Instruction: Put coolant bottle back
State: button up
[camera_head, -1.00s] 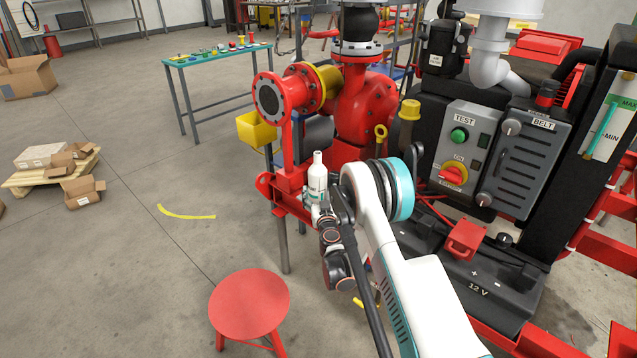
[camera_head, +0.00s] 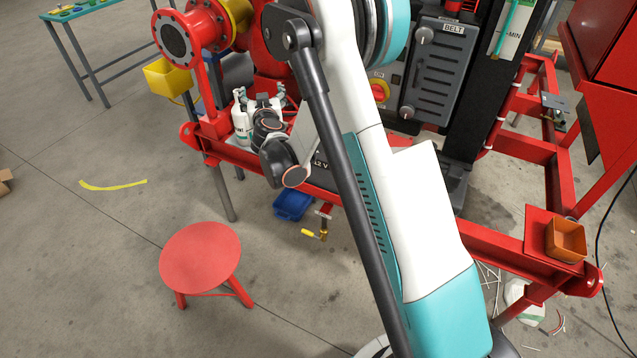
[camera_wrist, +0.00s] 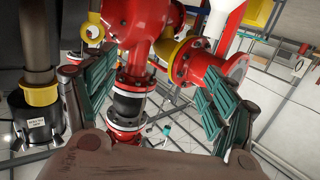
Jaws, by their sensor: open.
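The white coolant bottle (camera_head: 241,120) stands upright on the red skid frame (camera_head: 222,150), below the red flanged pump inlet, in the head view. Its lower part carries a label. My gripper (camera_head: 266,100) is just right of the bottle, its fingers partly hidden by my wrist; the head view does not show clearly whether they touch the bottle. In the wrist view my gripper (camera_wrist: 158,95) is open, its green-padded fingers wide apart, with no bottle held between them. Red pump pipework shows beyond the fingers.
A red stool (camera_head: 201,258) stands on the floor in front. A blue box (camera_head: 293,205) lies under the skid. The control panel with belt guard (camera_head: 438,72) is right of my arm. An orange cup (camera_head: 566,240) sits on the right frame corner. The floor at left is mostly clear.

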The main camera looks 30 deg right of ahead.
jog(key=s+d+r+g, duration=0.1)
jog(key=s+r+g, duration=0.1)
jog(key=s+r, duration=0.55)
jog(key=s+d+r+g, duration=0.2)
jog(key=s+r+g, duration=0.15)
jog(key=s, duration=0.75)
jog(key=s+a+f+n+g+y, duration=0.1)
jog(key=s+a, duration=0.1)
jog(key=s, duration=0.7)
jog(key=s+a+f+n+g+y, duration=0.1)
jog(key=s+a, duration=0.2)
jog(key=s, duration=0.6)
jog(key=s+a+f+g+y, duration=0.1)
jog(key=s+a+y, duration=0.1)
jog(key=s, duration=0.7)
jog(key=shift+s+a+f+n, duration=0.25)
jog(key=shift+s+f+n, duration=0.1)
jog(key=shift+n, duration=0.05)
